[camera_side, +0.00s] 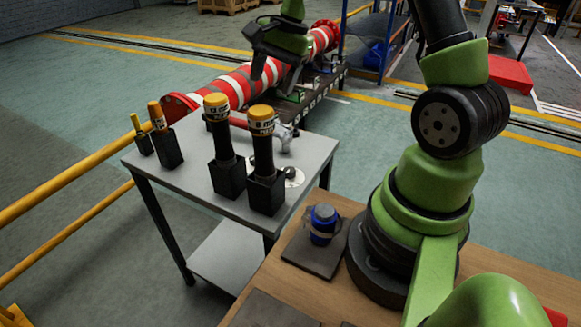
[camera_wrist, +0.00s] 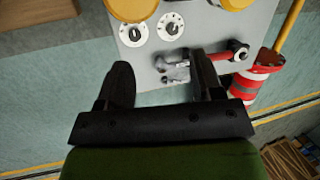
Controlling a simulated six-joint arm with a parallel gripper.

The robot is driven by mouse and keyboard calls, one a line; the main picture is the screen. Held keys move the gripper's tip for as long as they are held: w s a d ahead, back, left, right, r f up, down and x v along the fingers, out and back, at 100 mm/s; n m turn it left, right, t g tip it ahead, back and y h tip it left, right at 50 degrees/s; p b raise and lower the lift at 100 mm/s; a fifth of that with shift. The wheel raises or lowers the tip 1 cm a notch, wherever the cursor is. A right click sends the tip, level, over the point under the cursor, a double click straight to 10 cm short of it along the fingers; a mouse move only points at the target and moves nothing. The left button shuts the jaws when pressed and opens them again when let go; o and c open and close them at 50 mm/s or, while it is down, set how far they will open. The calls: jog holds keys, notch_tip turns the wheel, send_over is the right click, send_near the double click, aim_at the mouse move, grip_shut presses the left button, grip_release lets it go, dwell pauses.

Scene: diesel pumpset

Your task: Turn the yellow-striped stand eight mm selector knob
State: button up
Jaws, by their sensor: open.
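Two dark stands with yellow-and-white banded tops, a left one (camera_side: 217,105) and a right one (camera_side: 261,125), stand upright on a grey table. Their printed labels are too small to read surely. Two white dials with knobs, a left dial (camera_wrist: 134,33) and a right dial (camera_wrist: 171,26), lie side by side on the table in the wrist view. A dark knob on a white dial (camera_side: 291,174) shows beside the right stand in the side view. My gripper (camera_wrist: 163,75) is open and empty. Its fingers point toward the table, with the dials beyond the fingertips.
A grey metal fitting (camera_wrist: 174,69) and a red-handled part (camera_wrist: 238,54) lie near the fingers. Smaller yellow and orange tools (camera_side: 158,118) stand at the table's left. A red-and-white striped pipe (camera_side: 236,84) lies behind.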

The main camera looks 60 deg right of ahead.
jog(key=d+f+m+y, duration=0.1)
jog(key=d+f+m, duration=0.2)
jog(key=d+f, duration=0.35)
jog(key=m+y, duration=0.1)
jog(key=m, duration=0.3)
send_near(289, 169)
jog(key=shift+g, duration=0.5)
jog(key=x, duration=0.9)
jog(key=shift+w+a+f, duration=0.1)
jog(key=shift+w, duration=0.25)
jog(key=c, duration=0.9)
